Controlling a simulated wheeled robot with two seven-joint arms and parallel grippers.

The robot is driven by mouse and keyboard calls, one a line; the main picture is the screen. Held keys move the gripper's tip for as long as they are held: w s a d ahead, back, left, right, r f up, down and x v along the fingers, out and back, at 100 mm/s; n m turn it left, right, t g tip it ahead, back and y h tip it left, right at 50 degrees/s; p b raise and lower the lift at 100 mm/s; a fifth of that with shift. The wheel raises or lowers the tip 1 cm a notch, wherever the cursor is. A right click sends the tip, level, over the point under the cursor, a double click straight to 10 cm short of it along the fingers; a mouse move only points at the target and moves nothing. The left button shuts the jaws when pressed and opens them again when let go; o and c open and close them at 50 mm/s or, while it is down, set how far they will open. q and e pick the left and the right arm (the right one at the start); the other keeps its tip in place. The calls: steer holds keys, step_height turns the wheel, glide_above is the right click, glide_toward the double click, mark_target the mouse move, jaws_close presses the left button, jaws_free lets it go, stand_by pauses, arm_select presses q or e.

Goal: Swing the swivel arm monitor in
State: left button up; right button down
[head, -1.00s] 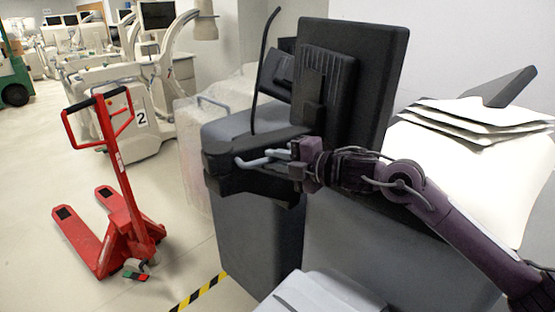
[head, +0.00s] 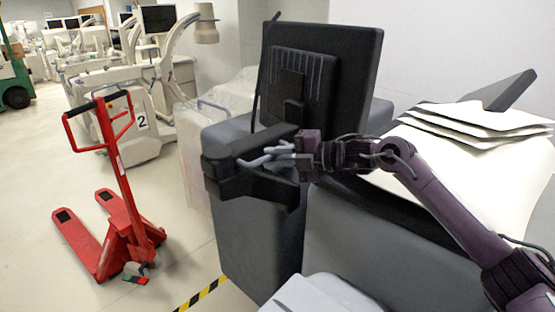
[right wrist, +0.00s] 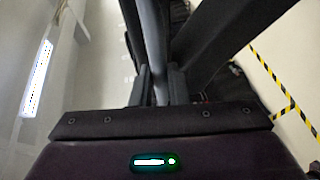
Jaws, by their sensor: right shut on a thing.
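The swivel arm monitor (head: 345,75) stands over the dark grey cart, its ribbed back turned toward me. Its thick black swivel arm (head: 235,180) sits below it, with a pale grey handle bar (head: 262,157) at the near side. My right gripper (head: 285,155) comes in from the right and is shut on this handle. In the right wrist view the grey bar (right wrist: 158,50) runs up from between the fingers (right wrist: 160,85), beside dark arm parts. The fingertips' contact is partly hidden in the head view. My left gripper is in neither view.
The grey cart body (head: 255,235) stands below the monitor. A white cover with loose sheets (head: 480,120) lies on the right. A red pallet jack (head: 125,215) stands on the left, with open floor around it. Yellow-black tape (head: 203,293) marks the floor.

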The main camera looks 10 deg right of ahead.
steer(key=shift+w, duration=0.1)
steer(key=c, duration=1.4)
jaws_free()
steer(key=shift+d, duration=0.1)
steer(key=shift+s+d+b, duration=0.2)
steer(key=shift+d+b, duration=0.05)
steer(key=shift+b, duration=0.05)
steer(key=b+v, duration=0.3)
steer(key=v, duration=0.4)
